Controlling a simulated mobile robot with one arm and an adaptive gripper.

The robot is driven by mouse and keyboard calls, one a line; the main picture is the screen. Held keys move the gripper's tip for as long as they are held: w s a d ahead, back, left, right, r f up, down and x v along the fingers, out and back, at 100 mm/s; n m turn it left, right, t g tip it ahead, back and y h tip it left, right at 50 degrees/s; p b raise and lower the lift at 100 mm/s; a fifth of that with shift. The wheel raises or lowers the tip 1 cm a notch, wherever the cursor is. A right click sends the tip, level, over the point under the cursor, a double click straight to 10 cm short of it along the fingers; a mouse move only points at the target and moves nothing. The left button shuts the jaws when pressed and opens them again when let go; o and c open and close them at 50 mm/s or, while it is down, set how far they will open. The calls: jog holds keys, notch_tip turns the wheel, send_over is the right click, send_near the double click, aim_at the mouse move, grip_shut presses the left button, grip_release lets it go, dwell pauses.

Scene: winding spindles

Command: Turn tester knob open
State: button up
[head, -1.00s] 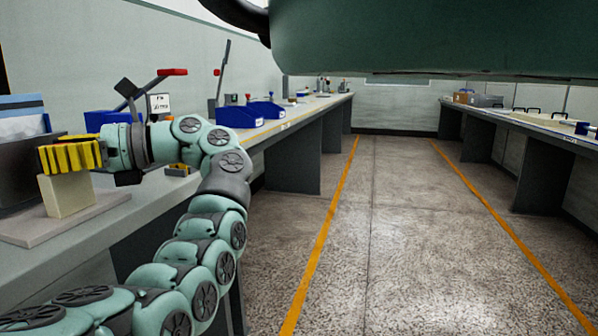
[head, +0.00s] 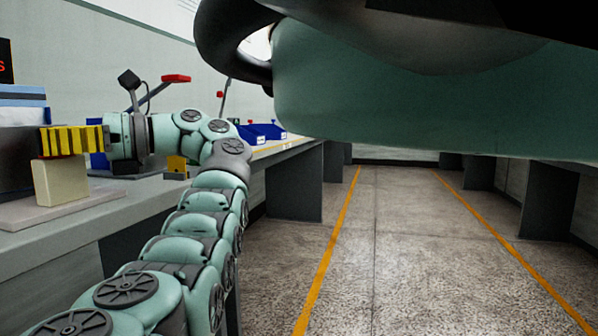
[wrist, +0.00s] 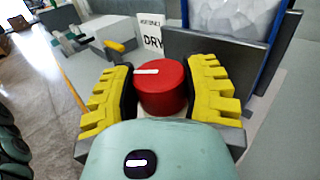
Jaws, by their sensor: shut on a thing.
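The tester is a cream block (head: 62,183) on a flat pale base plate (head: 72,212) at the left of the head view. Its red knob (wrist: 163,88) shows in the wrist view, with a white mark pointing left in that picture. My gripper (wrist: 160,90) has its yellow ribbed fingers on either side of the knob, shut on it. In the head view, the yellow fingers of my gripper (head: 70,141) are over the top of the block and hide the knob.
A dark bin (wrist: 215,52) holding a clear bag stands behind the tester. A white "DRY" card (wrist: 151,36) is beside it. A lever with a red handle (head: 176,78) rises from the bench beyond my wrist. Blue bins (head: 262,132) stand further along. The floor aisle is clear.

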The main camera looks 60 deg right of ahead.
jog(key=shift+r, duration=0.1)
jog(key=o, duration=1.2)
jog(key=p, duration=0.2)
jog(key=shift+a+r+p, duration=0.1)
jog(key=shift+r+p, duration=0.05)
jog(key=shift+p, duration=0.15)
jog(key=m+t+h+p, duration=0.1)
jog(key=m+t+p, duration=0.1)
jog(key=p, duration=0.4)
jog(key=shift+t+p, duration=0.3)
jog(key=shift+m+t+h+p, duration=0.3)
jog(key=shift+t+h+p, duration=0.1)
jog(key=shift+h+p, duration=0.15)
